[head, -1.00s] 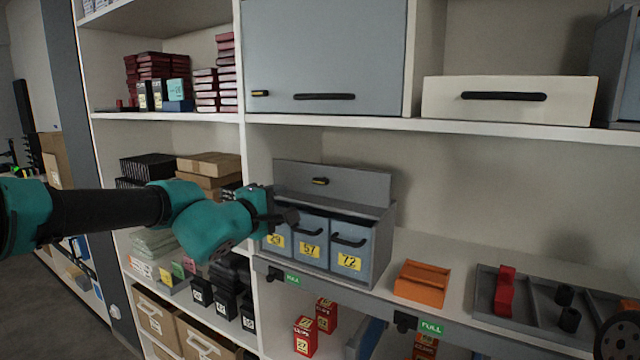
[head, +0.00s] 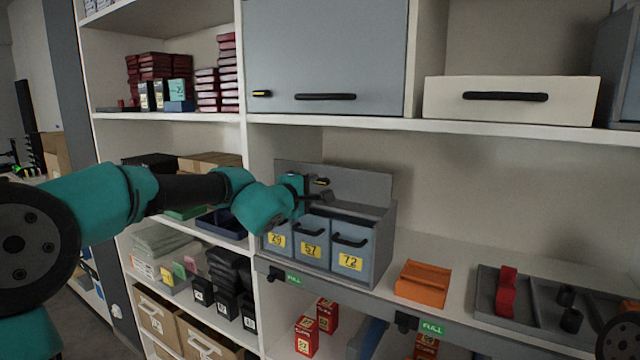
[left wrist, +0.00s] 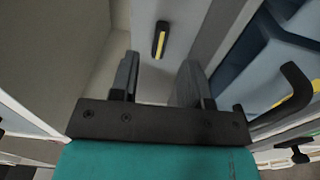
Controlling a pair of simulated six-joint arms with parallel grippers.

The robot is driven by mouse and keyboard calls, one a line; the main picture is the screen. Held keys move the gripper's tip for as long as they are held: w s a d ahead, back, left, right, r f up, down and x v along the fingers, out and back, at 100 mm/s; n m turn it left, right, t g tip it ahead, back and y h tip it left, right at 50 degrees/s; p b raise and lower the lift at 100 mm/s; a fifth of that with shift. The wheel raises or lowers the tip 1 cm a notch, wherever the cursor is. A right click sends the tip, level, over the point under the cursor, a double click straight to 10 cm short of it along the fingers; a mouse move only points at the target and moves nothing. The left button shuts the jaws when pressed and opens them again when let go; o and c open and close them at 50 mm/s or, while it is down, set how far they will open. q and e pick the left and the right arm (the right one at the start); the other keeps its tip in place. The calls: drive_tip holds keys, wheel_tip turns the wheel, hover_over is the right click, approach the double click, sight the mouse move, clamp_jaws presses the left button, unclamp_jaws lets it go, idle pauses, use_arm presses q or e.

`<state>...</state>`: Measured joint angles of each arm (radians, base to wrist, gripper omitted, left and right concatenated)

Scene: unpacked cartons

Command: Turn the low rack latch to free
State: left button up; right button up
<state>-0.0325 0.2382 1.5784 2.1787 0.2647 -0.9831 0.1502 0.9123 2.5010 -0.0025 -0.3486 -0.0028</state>
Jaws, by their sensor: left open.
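The low rack latch (head: 322,182) is a small dark handle with a yellow stripe on the raised grey panel (head: 365,188) of the drawer rack. In the left wrist view the latch (left wrist: 160,40) shows whole, its long side nearly upright in the picture, ahead of the fingertips and roughly between them. My left gripper (head: 318,190) is in front of the panel, just beside the latch in the head view. In the left wrist view its two fingers (left wrist: 158,75) are apart with nothing between them, and I see no contact with the latch. My right gripper is not in view.
Blue drawers (head: 312,244) with black handles and yellow number labels sit below the panel, close under my left gripper. An orange tray (head: 422,283) and a grey tray (head: 540,318) stand to the right. A shelf (head: 440,121) runs above. The space above the orange tray is clear.

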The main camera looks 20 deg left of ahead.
sight(320, 182)
use_arm(q)
drive_tip(key=shift+x, duration=2.65)
clamp_jaws()
